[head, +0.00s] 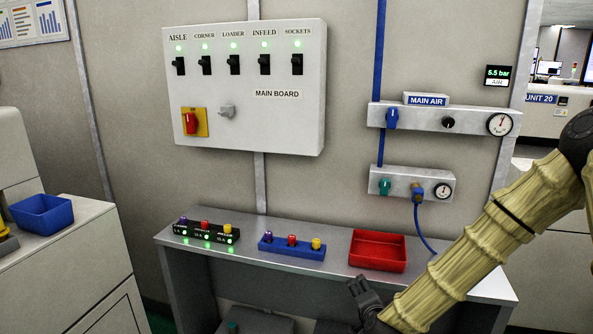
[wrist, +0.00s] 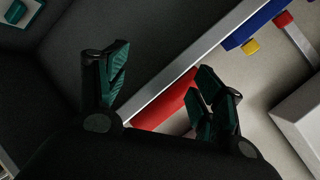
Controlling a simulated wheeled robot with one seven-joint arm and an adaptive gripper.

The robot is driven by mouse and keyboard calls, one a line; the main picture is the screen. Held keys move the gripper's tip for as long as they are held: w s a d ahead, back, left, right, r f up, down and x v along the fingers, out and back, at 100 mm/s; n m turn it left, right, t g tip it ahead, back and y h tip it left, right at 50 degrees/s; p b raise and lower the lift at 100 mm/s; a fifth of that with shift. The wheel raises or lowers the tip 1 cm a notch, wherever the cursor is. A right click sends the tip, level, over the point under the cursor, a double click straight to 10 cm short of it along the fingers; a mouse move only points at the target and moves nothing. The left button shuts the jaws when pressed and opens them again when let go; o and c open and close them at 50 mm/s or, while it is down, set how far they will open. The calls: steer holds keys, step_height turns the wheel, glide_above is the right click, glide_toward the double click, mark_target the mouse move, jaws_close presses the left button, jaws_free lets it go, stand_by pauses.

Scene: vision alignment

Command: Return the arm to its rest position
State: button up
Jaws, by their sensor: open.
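My gripper (head: 362,292) shows as a dark shape at the bottom of the head view, in front of the bench's front edge. My arm, in a ribbed beige sleeve, reaches down to it from the right. In the wrist view the two green-padded fingers of my gripper (wrist: 162,82) stand wide apart with nothing held between them. A red tray (head: 378,250) sits on the grey bench (head: 340,247), behind and above my gripper in the head view. Part of the red tray (wrist: 172,103) shows beyond the fingers in the wrist view.
A blue holder (head: 292,250) with several coloured knobs and a black lit block (head: 205,236) stand left of the tray. A blue hose (head: 420,230) hangs from the lower air panel (head: 402,187). The main board (head: 250,85) is on the wall. A blue bin (head: 42,214) stands far left.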

steer(key=s+a+f+n+g+y+p, duration=0.15)
steer(key=s+f+n+g, duration=0.25)
steer(key=s+f, duration=0.65)
steer(key=s+d+f+n+g+p, duration=0.2)
steer(key=s+f+g, duration=0.1)
steer(key=s, duration=0.8)
steer(key=s+d+f+n+g+p, duration=0.1)
steer(key=s+f, duration=0.4)
steer(key=s, duration=0.6)
steer(key=s+d+f+n+g+h+p, duration=0.1)
steer(key=s+d+f+n+g+p, duration=0.1)
steer(key=s, duration=0.9)
step_height(320, 180, down, 2)
steer(key=n+g+p, duration=0.1)
steer(key=n+g, duration=0.2)
steer(key=shift+s+d, duration=0.2)
steer(key=shift+d, duration=0.15)
